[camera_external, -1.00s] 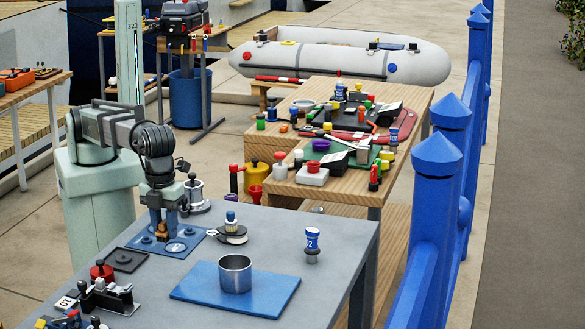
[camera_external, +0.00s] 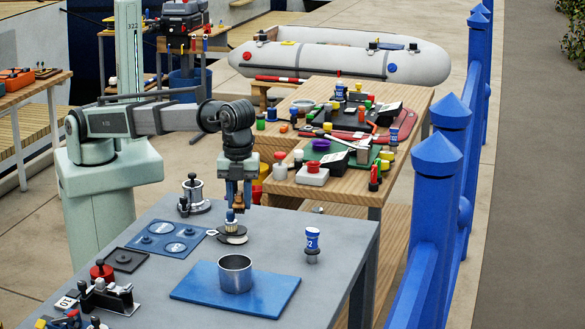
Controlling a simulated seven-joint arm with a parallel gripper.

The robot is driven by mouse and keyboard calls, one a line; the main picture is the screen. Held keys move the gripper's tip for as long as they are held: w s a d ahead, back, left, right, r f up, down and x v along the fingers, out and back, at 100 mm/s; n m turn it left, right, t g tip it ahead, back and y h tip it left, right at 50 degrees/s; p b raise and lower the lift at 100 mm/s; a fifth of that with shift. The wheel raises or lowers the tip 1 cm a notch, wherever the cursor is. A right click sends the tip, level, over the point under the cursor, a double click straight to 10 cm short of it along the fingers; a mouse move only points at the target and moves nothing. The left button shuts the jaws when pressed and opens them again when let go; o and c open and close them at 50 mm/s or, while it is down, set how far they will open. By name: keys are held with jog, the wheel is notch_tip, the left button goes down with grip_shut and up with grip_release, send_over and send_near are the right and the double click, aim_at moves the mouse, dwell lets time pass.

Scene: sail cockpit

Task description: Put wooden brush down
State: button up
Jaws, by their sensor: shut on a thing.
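My gripper (camera_external: 238,201) hangs above the grey table, its jaws pointing down. A small brown piece, which looks like the wooden brush (camera_external: 238,193), shows between the jaws. Most of it is hidden by the fingers, so its full shape cannot be told. Right below and slightly left of the jaws is a small blue-and-white topped object on a dark and white round base (camera_external: 232,236). I cannot tell whether the held piece touches its top.
The grey table (camera_external: 150,280) also holds a blue plate with round recesses (camera_external: 166,238), a blue mat (camera_external: 195,290) with a metal cup (camera_external: 235,274), and a blue-capped post (camera_external: 312,245). A plunger-topped metal piece (camera_external: 193,195) stands at the back. Bare table lies between these.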

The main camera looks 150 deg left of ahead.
jog(key=n, duration=0.1)
send_over(295, 223)
jog(key=shift+f+m, duration=1)
jog(key=shift+f, duration=1.45)
jog(key=shift+f+m, duration=1)
jog(key=shift+f, duration=1.4)
jog(key=shift+f, duration=0.15)
jog(key=o, duration=1)
jog(key=shift+o, duration=0.2)
notch_tip(295, 223, up, 12)
